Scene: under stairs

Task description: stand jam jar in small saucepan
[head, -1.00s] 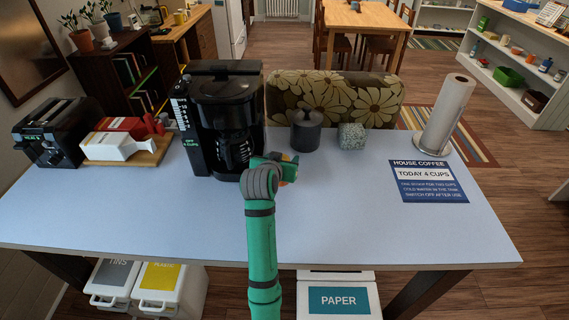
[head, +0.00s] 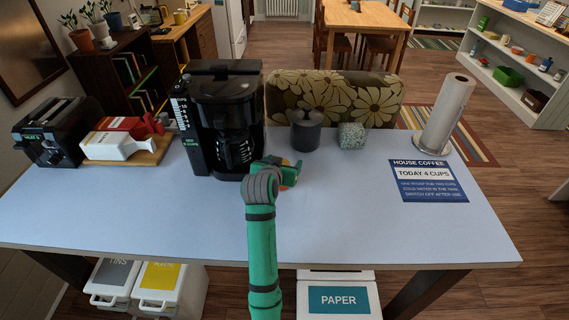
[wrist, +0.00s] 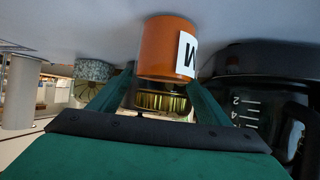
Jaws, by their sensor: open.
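An orange jar with a gold lid (wrist: 163,102) and a white label shows between my fingers in the wrist view, which appears upside down. It seems to stand upright on the blue-grey table. My gripper (head: 288,173) is low over the table, just right of the coffee maker, and open. Its fingers lie on either side of the jar in the wrist view (wrist: 163,84); I cannot tell whether they touch it. In the head view my gripper largely hides the jar. A dark grey lidded pot (head: 305,133) stands behind it; I cannot tell whether it is the small saucepan.
The black coffee maker (head: 222,95) stands close left of my gripper. A speckled block-like pot (head: 352,136) is at the back, with a paper towel roll (head: 449,110) and blue sign (head: 428,181) to the right. A toaster (head: 56,133) is far left. The front table is clear.

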